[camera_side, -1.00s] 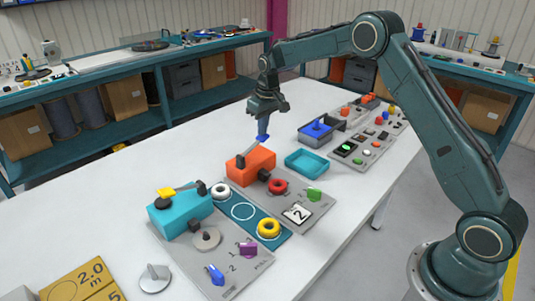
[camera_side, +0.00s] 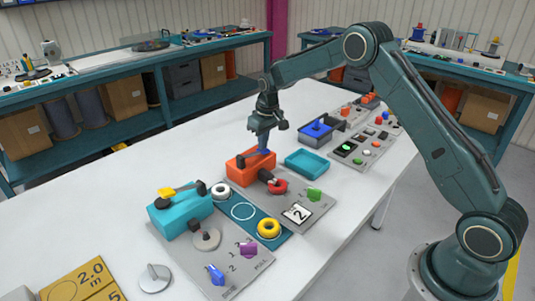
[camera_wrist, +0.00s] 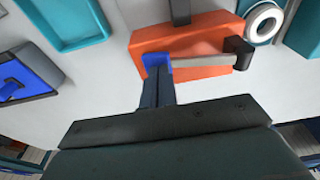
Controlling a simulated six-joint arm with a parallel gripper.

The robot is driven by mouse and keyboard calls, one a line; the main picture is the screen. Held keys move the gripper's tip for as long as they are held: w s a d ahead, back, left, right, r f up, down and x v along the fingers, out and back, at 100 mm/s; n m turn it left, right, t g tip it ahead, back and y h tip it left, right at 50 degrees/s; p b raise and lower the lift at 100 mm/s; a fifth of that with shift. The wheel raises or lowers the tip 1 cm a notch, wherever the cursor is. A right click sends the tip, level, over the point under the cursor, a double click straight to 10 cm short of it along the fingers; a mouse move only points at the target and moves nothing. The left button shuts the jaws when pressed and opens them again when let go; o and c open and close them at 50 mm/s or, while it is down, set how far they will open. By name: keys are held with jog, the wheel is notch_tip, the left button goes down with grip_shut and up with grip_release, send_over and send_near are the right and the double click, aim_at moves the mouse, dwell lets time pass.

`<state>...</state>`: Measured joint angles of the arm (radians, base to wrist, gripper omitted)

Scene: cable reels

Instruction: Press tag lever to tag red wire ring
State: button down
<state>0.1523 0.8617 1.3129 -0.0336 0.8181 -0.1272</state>
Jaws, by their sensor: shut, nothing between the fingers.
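The orange tagging machine (camera_side: 241,170) stands on the grey panel in the middle of the table. Its grey lever (camera_wrist: 205,61) lies low and nearly level, with a blue end (camera_wrist: 154,60) and a black pivot (camera_wrist: 239,50). My gripper (camera_side: 263,149) is shut and empty, with its fingertips down at the blue end. The wrist view shows the fingers (camera_wrist: 157,88) meeting that end. The red wire ring (camera_side: 281,186) lies in front of the machine. The machine's dark head (camera_side: 267,176) covers part of the ring in the side view. The ring is not visible in the wrist view.
A teal machine with a yellow-ended lever (camera_side: 167,191) stands to the left, near white (camera_side: 220,191) and yellow (camera_side: 268,229) rings.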

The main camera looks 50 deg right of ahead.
notch_tip(320, 180, up, 12)
dwell(0.7)
dwell(0.6)
